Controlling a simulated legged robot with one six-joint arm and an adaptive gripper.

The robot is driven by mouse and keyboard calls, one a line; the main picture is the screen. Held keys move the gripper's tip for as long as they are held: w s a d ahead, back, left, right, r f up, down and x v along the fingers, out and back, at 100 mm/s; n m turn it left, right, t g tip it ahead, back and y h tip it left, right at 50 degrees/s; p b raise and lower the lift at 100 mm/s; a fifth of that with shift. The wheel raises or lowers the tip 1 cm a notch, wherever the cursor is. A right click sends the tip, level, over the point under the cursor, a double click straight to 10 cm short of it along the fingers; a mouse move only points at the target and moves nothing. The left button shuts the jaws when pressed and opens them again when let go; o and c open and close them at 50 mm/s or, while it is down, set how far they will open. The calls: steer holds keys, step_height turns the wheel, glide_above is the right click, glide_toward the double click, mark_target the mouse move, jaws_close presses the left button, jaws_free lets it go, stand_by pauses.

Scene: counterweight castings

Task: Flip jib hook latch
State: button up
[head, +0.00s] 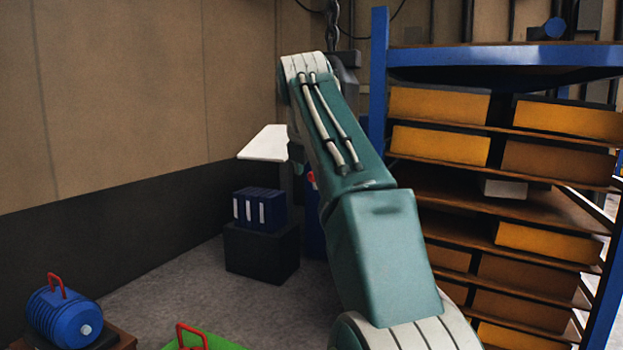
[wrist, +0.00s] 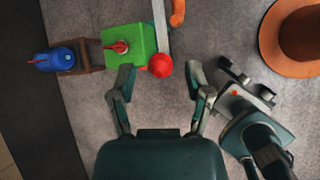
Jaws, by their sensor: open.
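In the wrist view my gripper (wrist: 161,73) is open, with one finger on each side. A red ball (wrist: 160,65) shows between the fingertips, at the end of a straight grey bar (wrist: 160,22). I cannot tell how far below the fingertips the ball is, or whether this bar is the latch. A curved orange piece (wrist: 178,12) lies beside the bar at the top edge. In the head view a dark chain (head: 333,22) hangs behind the end of my arm, with a grey part (head: 346,59) at its lower end. My arm hides the fingers there.
A green block (wrist: 122,45) with a red handle and a blue cylinder (wrist: 55,60) on a brown stand (wrist: 88,55) are at left. A brown round-based object (wrist: 298,40) is at top right. A blue rack (head: 379,80) with yellow boxes stands right of my arm.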

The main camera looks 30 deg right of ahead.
steer(key=shift+v, duration=2.85)
